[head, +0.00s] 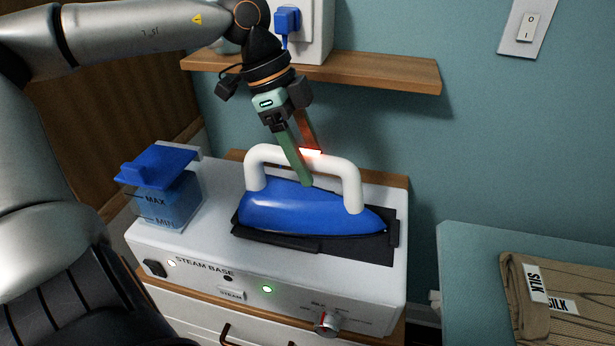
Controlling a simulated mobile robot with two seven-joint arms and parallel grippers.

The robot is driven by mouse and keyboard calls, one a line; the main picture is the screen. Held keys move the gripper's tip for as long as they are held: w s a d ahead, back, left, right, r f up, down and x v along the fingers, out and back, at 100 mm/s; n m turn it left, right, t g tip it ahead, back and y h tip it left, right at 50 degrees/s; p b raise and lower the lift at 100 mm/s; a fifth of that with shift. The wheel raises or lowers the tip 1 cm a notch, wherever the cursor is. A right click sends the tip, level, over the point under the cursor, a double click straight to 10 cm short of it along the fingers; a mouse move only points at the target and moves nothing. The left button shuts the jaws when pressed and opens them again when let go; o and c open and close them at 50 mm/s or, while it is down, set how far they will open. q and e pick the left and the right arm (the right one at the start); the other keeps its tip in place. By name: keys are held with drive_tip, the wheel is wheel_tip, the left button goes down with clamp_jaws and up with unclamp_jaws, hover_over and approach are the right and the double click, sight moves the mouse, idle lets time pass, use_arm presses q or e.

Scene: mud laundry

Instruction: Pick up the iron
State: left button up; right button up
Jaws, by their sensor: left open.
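The iron (295,207) has a blue body and a white arched handle (262,155). It rests on a dark pad (370,248) on top of the white steam base (200,246). My left gripper (308,170) points down from above at the handle. It is open, with one green finger on the near side of the handle's top bar and the reddish finger behind it. The handle bar lies between the fingers. The far fingertip is hidden behind the handle, so I cannot tell whether either finger touches it. My right gripper is not in view.
A water tank (168,205) with a blue lid stands at the left of the base. A wooden shelf (390,72) with a white box (312,40) is above and behind. Folded brown cloth (530,310) labelled SILK lies on a pale surface at right. A wall switch (526,27) is upper right.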

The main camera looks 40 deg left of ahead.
use_arm(q)
drive_tip(key=shift+f, duration=0.15)
clamp_jaws()
idle(0.6)
drive_tip(key=shift+w+r, duration=0.1)
drive_tip(key=shift+r, duration=0.1)
idle(0.3)
